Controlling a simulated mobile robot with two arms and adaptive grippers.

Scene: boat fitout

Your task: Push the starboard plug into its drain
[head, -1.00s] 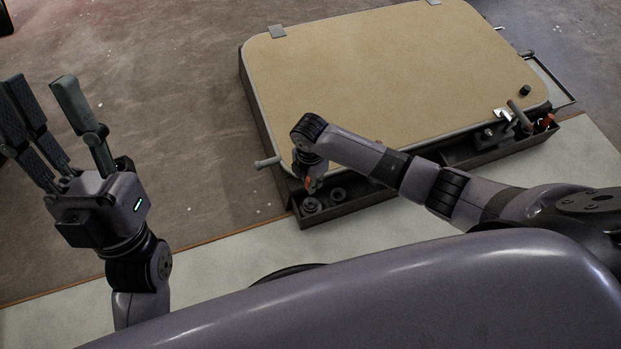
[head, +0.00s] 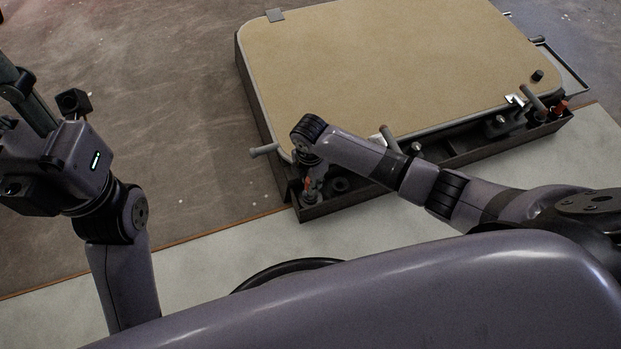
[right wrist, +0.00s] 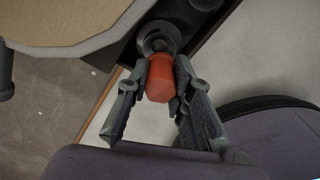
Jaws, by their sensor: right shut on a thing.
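In the right wrist view, an orange-red plug (right wrist: 160,77) is between the fingertips of my right gripper (right wrist: 162,92), which is shut on it. The plug's far end meets a dark round drain ring (right wrist: 158,41); how deep it sits cannot be told. In the head view, the right gripper (head: 313,190) points down into the near left corner of the dark tray, and a bit of the orange plug (head: 308,182) shows. A second dark ring (head: 338,185) lies just right of it. My left gripper (head: 50,150) is raised at the left, empty, its fingers partly cut off by the frame.
A tan-topped panel (head: 380,70) with a grey rim fills the dark tray's upper side (head: 450,157). A grey handle (head: 263,151) sticks out at its left. Small fittings (head: 505,122) and an orange-red piece (head: 560,107) sit at the right end. The floor at left is clear.

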